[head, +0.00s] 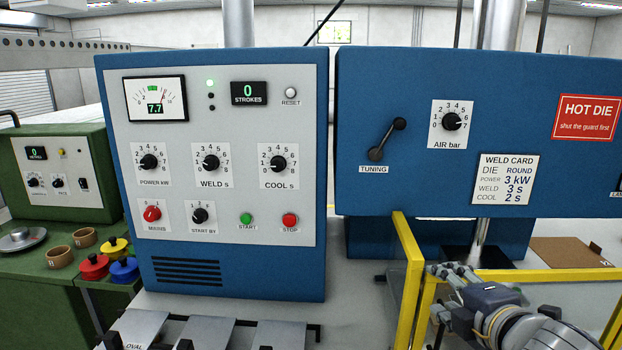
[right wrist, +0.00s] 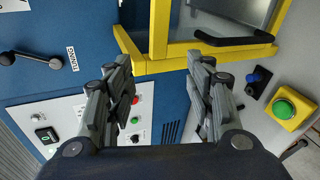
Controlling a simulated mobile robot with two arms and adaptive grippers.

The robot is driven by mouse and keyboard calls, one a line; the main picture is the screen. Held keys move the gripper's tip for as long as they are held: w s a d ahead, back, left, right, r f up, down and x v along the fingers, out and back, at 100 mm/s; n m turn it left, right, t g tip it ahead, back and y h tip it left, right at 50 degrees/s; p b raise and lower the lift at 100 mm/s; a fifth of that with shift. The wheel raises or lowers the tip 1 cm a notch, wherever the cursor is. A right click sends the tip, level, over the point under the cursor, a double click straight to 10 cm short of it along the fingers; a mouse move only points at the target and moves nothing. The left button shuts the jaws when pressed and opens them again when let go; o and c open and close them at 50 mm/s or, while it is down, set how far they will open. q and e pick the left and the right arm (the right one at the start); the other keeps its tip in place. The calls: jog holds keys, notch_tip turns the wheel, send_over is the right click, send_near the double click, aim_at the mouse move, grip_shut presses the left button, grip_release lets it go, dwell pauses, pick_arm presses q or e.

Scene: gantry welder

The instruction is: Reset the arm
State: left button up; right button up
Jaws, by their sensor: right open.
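My right gripper (head: 442,288) is at the lower right in the head view, in front of the yellow guard frame (head: 412,262). In the right wrist view it (right wrist: 159,62) is open, with nothing between its fingers. The guard frame (right wrist: 159,35) lies beyond the fingertips there, with a black handle (right wrist: 233,39) on it. The black tuning lever (head: 388,139) sits tilted on the blue press front, well above the gripper, and also shows in the right wrist view (right wrist: 30,59). A small RESET button (head: 291,93) is on the welder's panel. My left gripper is out of view.
A green button (right wrist: 292,107) on a yellow box is right of the guard in the wrist view. A green bench (head: 35,265) stands at the far left.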

jog(key=s+a+f+m+g, duration=0.2)
jog(key=s+f+m, duration=0.15)
jog(key=f, duration=0.65)
jog(key=s+f+m+g, duration=0.8)
jog(key=s+f+m, duration=0.6)
jog(key=s+f, duration=0.95)
notch_tip(320, 180, down, 29)
jog(key=s+g+b, duration=0.1)
jog(key=s+b, duration=0.1)
jog(key=b, duration=0.1)
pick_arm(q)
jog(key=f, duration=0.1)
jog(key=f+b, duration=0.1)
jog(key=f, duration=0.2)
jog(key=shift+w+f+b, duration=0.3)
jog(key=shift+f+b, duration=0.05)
pick_arm(e)
jog(key=s+d+f+g+h, duration=0.1)
jog(key=s+d+f, duration=0.1)
jog(key=s+f, duration=1.4)
jog(key=shift+s+d+f, duration=0.15)
jog(key=shift+d+f, duration=0.05)
jog(key=shift+f, duration=0.5)
